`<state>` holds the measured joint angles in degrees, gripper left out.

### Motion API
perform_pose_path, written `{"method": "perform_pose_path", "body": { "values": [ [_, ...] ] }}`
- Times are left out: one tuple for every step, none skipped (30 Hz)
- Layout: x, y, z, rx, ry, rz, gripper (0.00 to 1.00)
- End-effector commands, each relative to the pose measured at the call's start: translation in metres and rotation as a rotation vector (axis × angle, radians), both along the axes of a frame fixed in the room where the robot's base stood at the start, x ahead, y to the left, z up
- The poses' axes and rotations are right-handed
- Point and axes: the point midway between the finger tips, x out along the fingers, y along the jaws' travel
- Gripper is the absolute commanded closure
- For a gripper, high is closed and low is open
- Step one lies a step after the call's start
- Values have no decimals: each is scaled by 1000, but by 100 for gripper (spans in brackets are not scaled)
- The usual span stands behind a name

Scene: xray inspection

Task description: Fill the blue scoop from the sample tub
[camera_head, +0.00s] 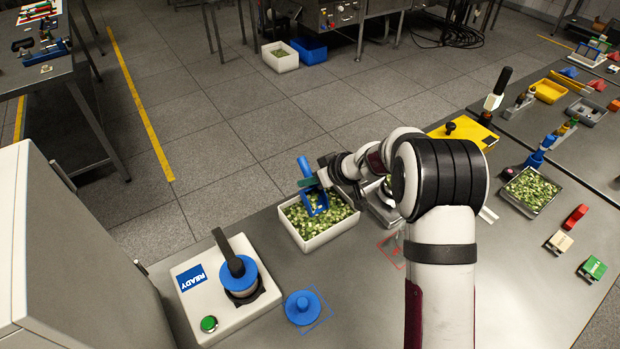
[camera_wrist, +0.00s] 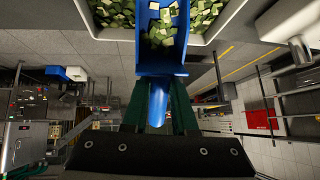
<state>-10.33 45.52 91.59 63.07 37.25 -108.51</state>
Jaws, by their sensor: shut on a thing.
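The sample tub (camera_head: 307,245) is a white rectangular container on the steel table, filled with small green and pale pieces. The blue scoop (camera_head: 315,203) is tilted in the tub with its handle up. My gripper (camera_head: 311,183) is shut on the scoop's handle above the tub. In the wrist view, the gripper's dark green fingers (camera_wrist: 160,112) close on both sides of the blue handle. The scoop's bowl (camera_wrist: 161,45) holds several pieces, and the tub's contents (camera_wrist: 115,14) lie around it. How deep the scoop's lip sits in the pieces is hidden.
A white device (camera_head: 205,298) marked READY stands left of the tub, with a blue round lid (camera_head: 302,307) beside it. A metal tray of similar pieces (camera_head: 531,190) and a yellow case (camera_head: 463,130) are to the right.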

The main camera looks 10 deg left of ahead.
Motion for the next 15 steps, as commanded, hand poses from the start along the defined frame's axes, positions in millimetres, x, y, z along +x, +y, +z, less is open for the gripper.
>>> {"method": "perform_pose_path", "body": {
  "values": [
    [0,0,0,0,0,0,100],
    [0,0,0,0,0,0,100],
    [0,0,0,0,0,0,100],
    [0,-1,0,0,0,0,100],
    [-1,-1,0,1,0,-1,100],
    [-1,-1,-1,1,0,-1,100],
    [-2,-2,-1,1,1,-2,100],
    [-2,-2,-1,1,1,-2,100],
    [-2,-2,-1,1,1,-2,100],
    [-2,-2,-1,1,1,-2,100],
    [-2,-2,-1,1,0,-1,100],
    [-2,-2,-1,0,1,-1,100],
    [-2,-2,-1,0,1,-1,100],
    [-2,-2,-1,0,1,-1,100],
    [-2,-2,-1,0,1,-1,100]
  ]
}}
